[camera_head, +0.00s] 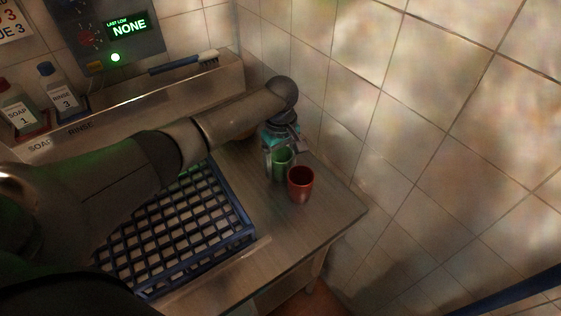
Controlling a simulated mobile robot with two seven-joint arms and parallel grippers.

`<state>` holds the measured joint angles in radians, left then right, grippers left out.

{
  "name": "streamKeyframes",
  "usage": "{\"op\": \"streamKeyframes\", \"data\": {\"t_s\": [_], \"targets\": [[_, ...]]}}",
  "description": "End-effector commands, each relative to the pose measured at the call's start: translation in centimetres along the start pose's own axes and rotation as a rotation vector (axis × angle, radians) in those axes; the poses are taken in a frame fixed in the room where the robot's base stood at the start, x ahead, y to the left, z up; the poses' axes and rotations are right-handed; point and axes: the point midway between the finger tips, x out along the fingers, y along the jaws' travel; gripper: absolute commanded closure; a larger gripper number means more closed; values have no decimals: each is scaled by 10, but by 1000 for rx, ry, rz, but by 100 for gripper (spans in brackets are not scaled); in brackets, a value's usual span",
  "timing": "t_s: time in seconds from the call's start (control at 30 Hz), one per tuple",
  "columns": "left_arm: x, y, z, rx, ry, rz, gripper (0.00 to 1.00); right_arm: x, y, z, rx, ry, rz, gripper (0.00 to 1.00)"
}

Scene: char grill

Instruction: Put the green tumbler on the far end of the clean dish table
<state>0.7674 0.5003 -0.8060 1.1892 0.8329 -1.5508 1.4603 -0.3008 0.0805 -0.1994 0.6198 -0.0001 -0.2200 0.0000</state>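The green tumbler (281,165) is upright at the right end of the metal dish table (328,212), close to the tiled wall. My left arm reaches across from the left, and my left gripper (281,157) points down at the tumbler with a finger at either side of it. The picture is too small to show whether the fingers press on it. The tumbler's base looks to be at the table top, and its upper part is partly hidden by the gripper. My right gripper is not in view.
A red tumbler (300,184) stands just in front of the green one, very close to it. A blue dish rack (247,238) lies left of them. Soap (22,110) and rinse (61,88) bottles and a brush (184,64) are at the back. The table's front right corner is bare.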

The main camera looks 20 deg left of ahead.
Motion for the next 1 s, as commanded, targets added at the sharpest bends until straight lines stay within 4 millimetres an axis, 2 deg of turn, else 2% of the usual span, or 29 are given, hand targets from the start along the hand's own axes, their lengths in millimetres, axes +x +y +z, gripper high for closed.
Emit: {"op": "streamKeyframes", "data": {"t_s": [0.03, 0.13, 0.47, 0.57, 0.8, 1.0], "targets": [[0, 0, 0, 0, 0, 0, 16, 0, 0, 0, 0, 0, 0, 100], [0, 0, 0, 0, 0, 0, 5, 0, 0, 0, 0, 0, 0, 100], [-3, 0, -1, 0, 1, 0, 4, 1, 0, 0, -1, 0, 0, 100], [-16, 0, 0, 1, 1, 2, 4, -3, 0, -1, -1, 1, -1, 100], [-69, 0, -1, 1, 2, 3, 4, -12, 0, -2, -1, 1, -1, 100], [-105, 1, -1, -1, 0, 3, 4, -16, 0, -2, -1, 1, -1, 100]]}}
